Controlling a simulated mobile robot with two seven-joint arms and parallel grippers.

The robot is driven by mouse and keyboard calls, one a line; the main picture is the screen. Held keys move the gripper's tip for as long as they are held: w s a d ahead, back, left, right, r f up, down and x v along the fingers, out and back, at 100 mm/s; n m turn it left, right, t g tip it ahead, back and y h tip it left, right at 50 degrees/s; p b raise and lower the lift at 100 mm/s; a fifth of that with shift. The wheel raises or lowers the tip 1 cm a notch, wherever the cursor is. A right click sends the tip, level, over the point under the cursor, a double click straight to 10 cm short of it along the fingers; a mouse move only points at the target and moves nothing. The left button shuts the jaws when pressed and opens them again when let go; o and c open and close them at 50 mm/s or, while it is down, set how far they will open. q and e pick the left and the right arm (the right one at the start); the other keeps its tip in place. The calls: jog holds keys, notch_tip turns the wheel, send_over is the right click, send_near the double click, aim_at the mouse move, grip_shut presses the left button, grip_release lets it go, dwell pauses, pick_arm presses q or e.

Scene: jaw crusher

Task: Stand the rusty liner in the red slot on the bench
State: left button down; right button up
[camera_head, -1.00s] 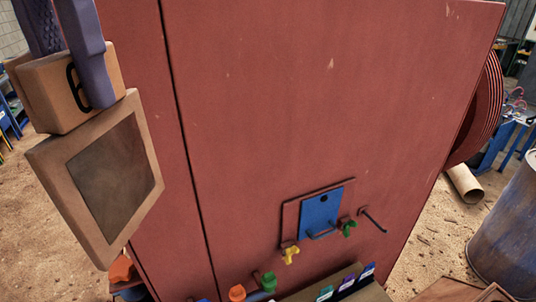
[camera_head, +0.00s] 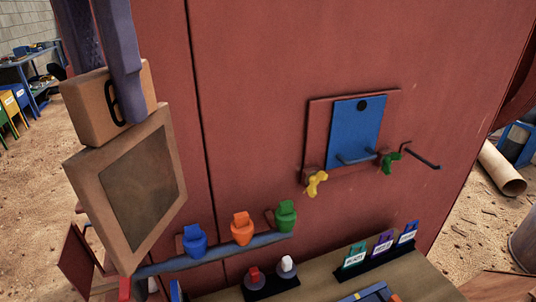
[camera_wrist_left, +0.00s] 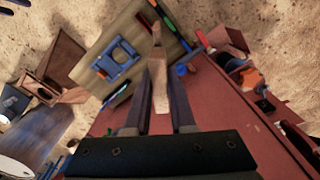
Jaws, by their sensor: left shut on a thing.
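My left gripper (camera_head: 100,40) comes in at the upper left of the head view. Its purple fingers are shut on the upper block of the rusty-tan liner (camera_head: 92,190). The block carries a black 6; below it hangs a square plate with a dark brown panel, slightly tilted. The liner is in the air, left of the bench (camera_head: 322,280). In the wrist view the liner (camera_wrist_left: 160,85) shows narrow, edge-on between the fingers. The bench top (camera_wrist_left: 126,32) lies beyond it. I cannot clearly make out the red slot. My right gripper is not in view.
A large red machine wall (camera_head: 260,120) stands behind, with a blue plate (camera_head: 355,125) and hooks. A rail holds blue, orange and green knobs (camera_head: 243,228) near the liner. Cards (camera_head: 383,243) stand along the bench's back. A blue frame (camera_wrist_left: 118,60) lies on the bench.

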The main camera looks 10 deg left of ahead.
aim_at(150, 178)
pick_arm(q)
jog(key=f+m+b, duration=0.1)
jog(key=f, duration=0.2)
jog(key=f+b, duration=0.2)
jog(key=f+m+b, duration=0.1)
jog(key=f, duration=0.2)
jog(key=shift+w+d+f+m, duration=0.2)
jog(key=shift+d+f+m, duration=0.1)
jog(key=shift+d+f, duration=0.05)
pick_arm(e)
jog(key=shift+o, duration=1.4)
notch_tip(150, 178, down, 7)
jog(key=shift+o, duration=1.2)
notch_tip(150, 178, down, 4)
jog(key=b, duration=0.5)
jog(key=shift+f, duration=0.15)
pick_arm(q)
jog(key=s+d+f+m+b, duration=0.1)
jog(key=d+f+m+b, duration=0.1)
jog(key=f+m, duration=1.1)
jog(key=s+d+f+m+b, duration=0.1)
jog(key=d+f+m, duration=0.4)
jog(key=f+m, duration=0.8)
notch_tip(150, 178, down, 2)
jog(key=shift+s+d+f+b, duration=0.1)
jog(key=shift+s+d+b, duration=0.05)
jog(key=shift+b, duration=0.75)
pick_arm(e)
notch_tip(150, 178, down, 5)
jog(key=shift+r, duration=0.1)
